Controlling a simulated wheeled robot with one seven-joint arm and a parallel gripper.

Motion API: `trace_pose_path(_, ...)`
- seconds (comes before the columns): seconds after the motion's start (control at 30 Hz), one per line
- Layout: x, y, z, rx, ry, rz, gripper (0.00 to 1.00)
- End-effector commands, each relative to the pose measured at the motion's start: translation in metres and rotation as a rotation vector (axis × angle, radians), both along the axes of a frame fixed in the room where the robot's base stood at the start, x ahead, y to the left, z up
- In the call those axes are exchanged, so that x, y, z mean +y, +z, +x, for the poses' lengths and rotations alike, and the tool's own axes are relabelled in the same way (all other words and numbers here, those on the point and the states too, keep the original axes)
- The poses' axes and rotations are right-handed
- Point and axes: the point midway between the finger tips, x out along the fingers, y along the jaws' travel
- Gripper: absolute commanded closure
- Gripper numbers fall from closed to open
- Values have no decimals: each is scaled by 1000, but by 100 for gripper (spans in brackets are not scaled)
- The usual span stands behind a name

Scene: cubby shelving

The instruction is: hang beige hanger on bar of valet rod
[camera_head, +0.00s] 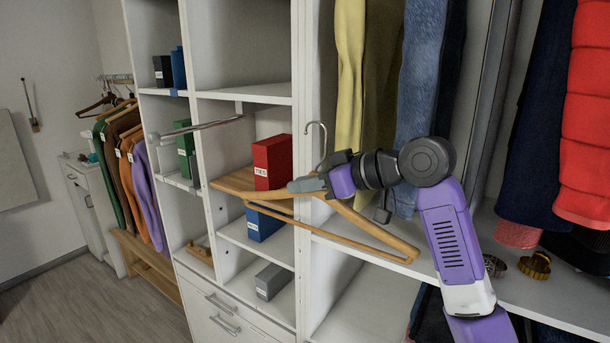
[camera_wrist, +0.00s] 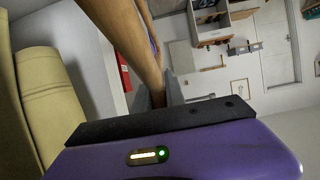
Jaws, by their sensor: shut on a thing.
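A beige wooden hanger (camera_head: 372,233) with a metal hook pointing up is held in front of the cubby shelving. My gripper (camera_head: 308,184) is shut on the hanger near its neck. In the wrist view the hanger's wood (camera_wrist: 133,38) runs up from the jaws, and its hook is out of sight. The valet rod (camera_head: 205,126) is a thin metal bar sticking out from the shelving divider, to the left of and higher than my gripper. The hanger's hook is apart from the rod.
A red box (camera_head: 272,160), a blue box (camera_head: 265,222) and a grey box (camera_head: 273,281) stand in cubbies behind the hanger. Folded or hanging clothes (camera_head: 380,80) are to the right. A rack of garments (camera_head: 130,165) stands at the far left, with open floor before it.

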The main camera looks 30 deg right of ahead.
Motion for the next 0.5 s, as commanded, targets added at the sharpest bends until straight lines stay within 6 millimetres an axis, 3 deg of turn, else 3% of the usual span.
trace_pose_path(0.1, -1, 8, -2, 0, 5, 0, 100)
trace_pose_path(0.5, -2, 10, -3, 1, 6, 2, 100)
